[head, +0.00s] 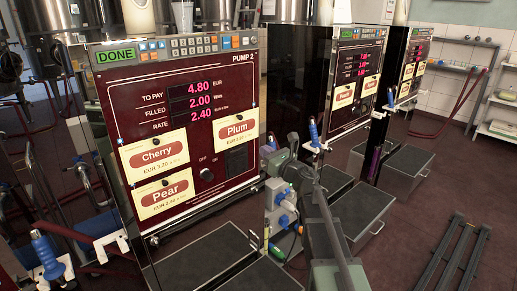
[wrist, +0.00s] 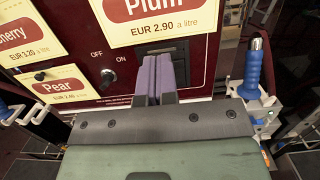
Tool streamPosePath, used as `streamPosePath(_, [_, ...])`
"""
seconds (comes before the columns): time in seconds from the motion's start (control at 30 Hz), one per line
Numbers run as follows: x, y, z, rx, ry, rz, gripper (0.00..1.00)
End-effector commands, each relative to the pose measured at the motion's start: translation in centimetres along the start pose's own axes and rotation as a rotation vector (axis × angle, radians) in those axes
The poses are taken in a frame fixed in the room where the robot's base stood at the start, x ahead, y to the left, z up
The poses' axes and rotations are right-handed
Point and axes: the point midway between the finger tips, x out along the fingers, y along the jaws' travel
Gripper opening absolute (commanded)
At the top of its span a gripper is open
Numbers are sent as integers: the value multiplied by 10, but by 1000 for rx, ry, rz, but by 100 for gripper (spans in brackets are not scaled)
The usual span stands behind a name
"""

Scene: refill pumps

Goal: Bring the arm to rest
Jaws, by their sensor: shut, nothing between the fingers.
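My gripper (wrist: 154,75) shows in the wrist view with its two purple fingers together and nothing between them. It points at the front of Pump 2, with the fingertips over the dark panel below the Plum label (wrist: 158,18); I cannot tell the gap. In the head view my arm (head: 325,215) stands at the right of Pump 2 (head: 125,80), and the fingers are hard to make out there. Pump 2 shows DONE, 4.80 to pay, 2.00 filled and rate 2.40. Its OFF/ON knob (head: 206,174) also shows in the wrist view (wrist: 107,77).
Another nozzle (head: 46,255) hangs at the lower left. More pumps stand at the right. A dark rail (head: 455,255) lies on open floor at the far right.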

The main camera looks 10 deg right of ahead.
Motion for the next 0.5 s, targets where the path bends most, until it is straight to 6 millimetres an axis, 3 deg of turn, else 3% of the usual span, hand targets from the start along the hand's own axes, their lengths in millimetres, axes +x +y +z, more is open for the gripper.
streamPosePath(0.17, [-2,0,1,20,0,0,0])
streamPosePath(0.27, [-3,-20,0,187,-4,-115,0])
streamPosePath(0.37, [-24,-65,-2,571,-102,-414,0])
streamPosePath(0.43, [-57,-92,-10,931,-234,-680,0])
streamPosePath(0.5, [-96,-99,-25,1301,-390,-950,0])
